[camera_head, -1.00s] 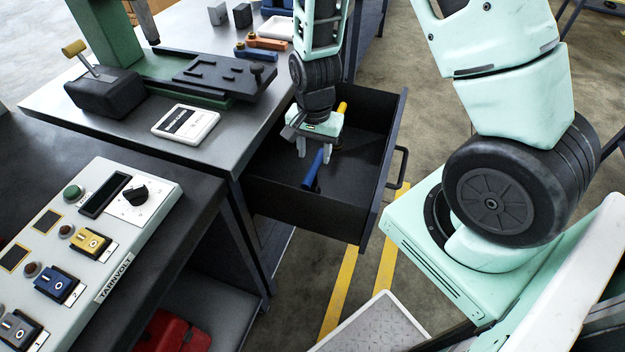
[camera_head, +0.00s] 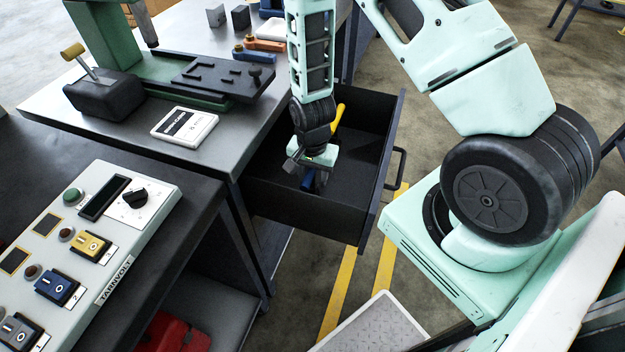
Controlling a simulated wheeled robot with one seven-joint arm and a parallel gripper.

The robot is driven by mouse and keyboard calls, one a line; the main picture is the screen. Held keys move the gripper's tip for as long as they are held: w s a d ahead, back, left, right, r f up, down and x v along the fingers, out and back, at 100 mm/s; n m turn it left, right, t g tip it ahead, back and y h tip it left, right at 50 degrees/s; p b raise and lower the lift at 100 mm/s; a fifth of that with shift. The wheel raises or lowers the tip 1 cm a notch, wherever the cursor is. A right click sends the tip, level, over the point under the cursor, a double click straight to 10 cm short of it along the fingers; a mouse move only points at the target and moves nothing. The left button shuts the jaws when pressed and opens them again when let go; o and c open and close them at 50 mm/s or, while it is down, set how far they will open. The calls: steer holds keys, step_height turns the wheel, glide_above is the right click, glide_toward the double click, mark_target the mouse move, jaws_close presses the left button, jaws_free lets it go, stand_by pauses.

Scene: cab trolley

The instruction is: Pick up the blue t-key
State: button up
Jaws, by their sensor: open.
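The blue t-key (camera_head: 308,180) lies in the open drawer (camera_head: 350,222), mostly hidden under my gripper; only a small blue part shows. My gripper (camera_head: 314,182) points down inside the drawer, right over the blue t-key. Its jaws are open, and its fingers come down around or beside the key; I cannot tell whether they touch it. A yellow tool (camera_head: 338,115) is in the drawer behind my gripper, partly hidden by it.
The drawer's walls stand close around my gripper, with a handle (camera_head: 397,167) on the right. The bench (camera_head: 225,150) at left carries a white box (camera_head: 184,127) and a green machine (camera_head: 110,45). A control panel (camera_head: 95,235) is at front left.

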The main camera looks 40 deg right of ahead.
jaws_close()
steer(key=shift+r, duration=0.1)
